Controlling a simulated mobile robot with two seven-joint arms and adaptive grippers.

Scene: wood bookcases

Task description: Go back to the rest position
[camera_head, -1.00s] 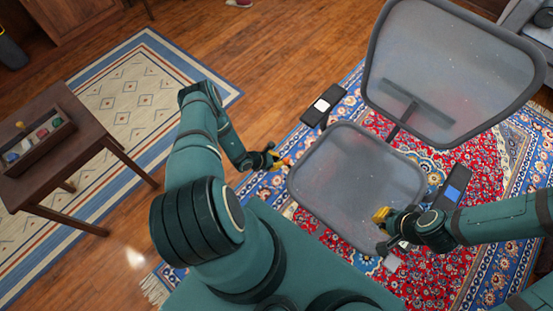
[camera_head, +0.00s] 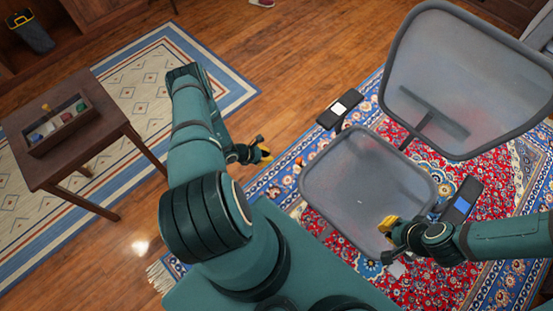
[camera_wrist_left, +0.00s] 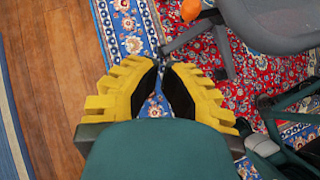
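My left gripper (camera_head: 265,154) hangs over the wood floor beside the rug, left of the mesh office chair (camera_head: 368,187). In the left wrist view its two yellow fingers (camera_wrist_left: 160,68) are apart with a gap between the dark pads, and nothing is between them. My right gripper (camera_head: 388,228) is in front of the chair seat's lower right edge, with yellow fingers showing. Its finger gap is too small to make out. I see nothing clearly held in it.
A small orange object (camera_head: 299,163) is near the chair's left side; it also shows in the left wrist view (camera_wrist_left: 191,10). A wooden table (camera_head: 108,135) at left bears a wooden tray (camera_head: 84,127) with colored items.

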